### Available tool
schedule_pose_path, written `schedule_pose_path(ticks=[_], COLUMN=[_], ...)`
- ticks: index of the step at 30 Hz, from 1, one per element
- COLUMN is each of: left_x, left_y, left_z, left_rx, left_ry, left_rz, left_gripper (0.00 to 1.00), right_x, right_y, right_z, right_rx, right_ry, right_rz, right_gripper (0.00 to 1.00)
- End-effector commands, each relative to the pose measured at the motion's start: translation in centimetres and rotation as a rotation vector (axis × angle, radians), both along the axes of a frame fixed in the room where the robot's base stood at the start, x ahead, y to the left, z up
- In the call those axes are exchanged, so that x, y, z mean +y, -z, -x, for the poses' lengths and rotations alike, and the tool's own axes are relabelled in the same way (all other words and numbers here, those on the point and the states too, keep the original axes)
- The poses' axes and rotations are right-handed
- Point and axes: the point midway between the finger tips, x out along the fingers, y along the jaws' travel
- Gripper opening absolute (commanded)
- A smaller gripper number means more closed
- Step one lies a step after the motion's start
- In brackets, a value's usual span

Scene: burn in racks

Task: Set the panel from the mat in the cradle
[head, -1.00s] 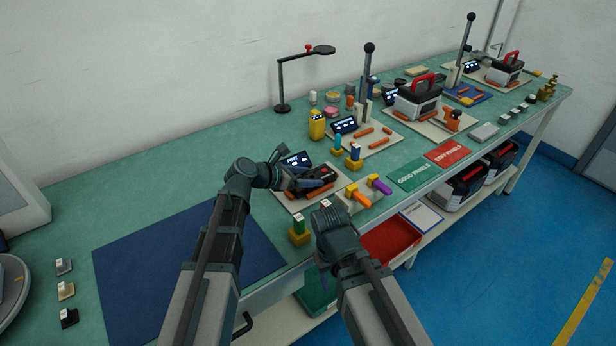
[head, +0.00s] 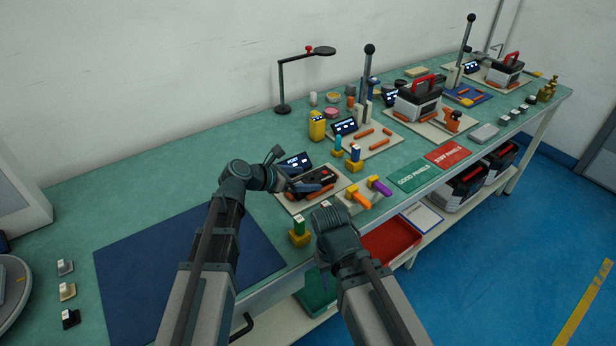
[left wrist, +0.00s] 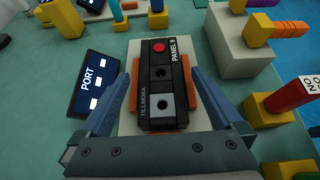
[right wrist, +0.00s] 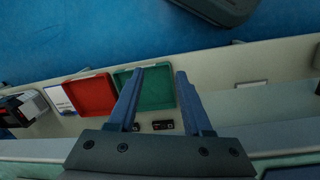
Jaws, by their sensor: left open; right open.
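The panel (left wrist: 160,85), a black box marked PANEL 9 with a red button, lies in the cradle, a pale base (left wrist: 125,118) with orange side blocks (left wrist: 135,84). The panel also shows in the head view (head: 323,176). My left gripper (head: 291,171) is open at the near left end of the cradle. In the left wrist view its fingers stand apart on either side of the panel's near end. The blue mat (head: 165,265) is bare where it shows; my left arm hides part of it. My right gripper (right wrist: 160,75) is open and empty, beyond the bench's front edge.
A PORT display (head: 294,161) stands behind the cradle. Orange and purple handled pieces (head: 378,185) and a yellow-based green block (head: 299,232) are near it. Below are a red bin (right wrist: 90,97), a green bin (right wrist: 155,90) and small black items (right wrist: 163,125) on the shelf.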

Motion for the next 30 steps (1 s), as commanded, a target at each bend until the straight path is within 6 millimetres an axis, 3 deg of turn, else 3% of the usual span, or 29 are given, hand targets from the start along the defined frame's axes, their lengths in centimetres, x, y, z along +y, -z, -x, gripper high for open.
schedule_pose_path(ticks=[6,15,30], left_x=[3.5,7.3,8.5], left_y=[-3.0,-5.3,-5.9], left_z=[2.8,5.5,6.3], left_rx=[0.0,0.0,0.0], left_ry=[-0.005,-0.003,0.0], left_rz=[0.001,0.001,0.001], left_gripper=[1.0,1.0,1.0], right_x=[0.0,0.0,0.0], right_y=[-3.0,-5.3,-5.8], right_z=[0.0,0.0,0.0], right_rx=[0.0,0.0,0.0], right_ry=[0.0,0.0,0.001], right_rz=[0.0,0.0,0.0], right_gripper=[0.5,0.5,0.5])
